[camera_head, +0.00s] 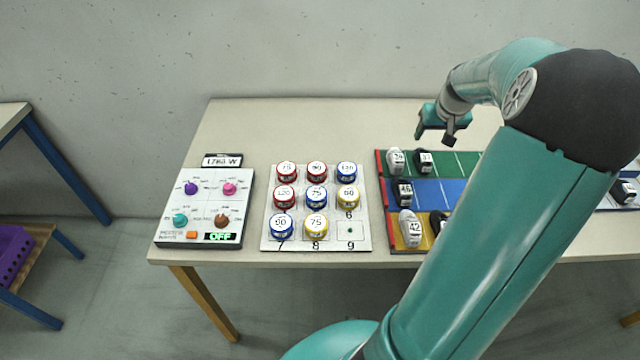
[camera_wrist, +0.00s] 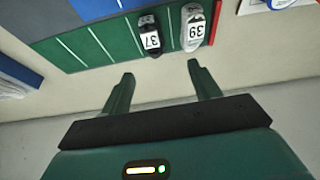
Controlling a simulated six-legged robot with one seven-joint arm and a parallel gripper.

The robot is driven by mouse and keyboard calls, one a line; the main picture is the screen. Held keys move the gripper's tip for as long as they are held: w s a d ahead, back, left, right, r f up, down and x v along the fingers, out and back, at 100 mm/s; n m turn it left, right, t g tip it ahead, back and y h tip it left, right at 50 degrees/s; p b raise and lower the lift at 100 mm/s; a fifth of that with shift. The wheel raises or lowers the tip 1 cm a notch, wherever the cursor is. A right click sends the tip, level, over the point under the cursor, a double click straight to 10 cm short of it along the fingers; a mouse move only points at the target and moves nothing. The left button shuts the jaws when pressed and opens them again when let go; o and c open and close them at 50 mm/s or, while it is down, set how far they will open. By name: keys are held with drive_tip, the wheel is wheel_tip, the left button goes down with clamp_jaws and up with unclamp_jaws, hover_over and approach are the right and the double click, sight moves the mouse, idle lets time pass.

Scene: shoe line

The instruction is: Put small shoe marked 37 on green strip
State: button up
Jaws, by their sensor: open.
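The small black shoe marked 37 (camera_wrist: 151,40) stands on the green strip (camera_wrist: 85,48), beside the light grey shoe marked 39 (camera_wrist: 192,30). In the head view the black shoe (camera_head: 424,161) is on the green strip (camera_head: 458,164), just right of the 39 shoe (camera_head: 397,161). My gripper (camera_head: 436,132) is open and empty, behind and above the strip. In the wrist view my gripper (camera_wrist: 161,74) has its fingers spread, apart from both shoes.
A dark shoe marked 45 (camera_head: 402,192) is on the blue strip; a grey shoe marked 42 (camera_head: 409,229) and a dark shoe (camera_head: 437,222) are on the yellow one. Another dark shoe (camera_head: 624,190) is far right. A numbered can board (camera_head: 350,242) and control panel (camera_head: 172,236) stand left.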

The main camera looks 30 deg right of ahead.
drive_tip(key=w+a+r+n, duration=0.15)
drive_tip(key=a+r, duration=0.35)
drive_tip(key=a, duration=0.8)
drive_tip(key=w+a+r+n, duration=0.15)
drive_tip(key=a+r, duration=0.25)
drive_tip(key=a, duration=0.9)
drive_tip(key=s+a+r+n+t+y, duration=0.1)
drive_tip(key=s+a, duration=0.6)
drive_tip(key=a, duration=0.2)
drive_tip(key=s+a+r+n+y, duration=0.1)
drive_tip(key=s+a+n, duration=0.1)
drive_tip(key=s+a, duration=0.4)
drive_tip(key=a, duration=0.4)
drive_tip(key=shift+s+r+t, duration=0.15)
drive_tip(key=shift+s+t, duration=0.2)
drive_tip(key=shift+t, duration=0.05)
drive_tip(key=shift+d, duration=0.1)
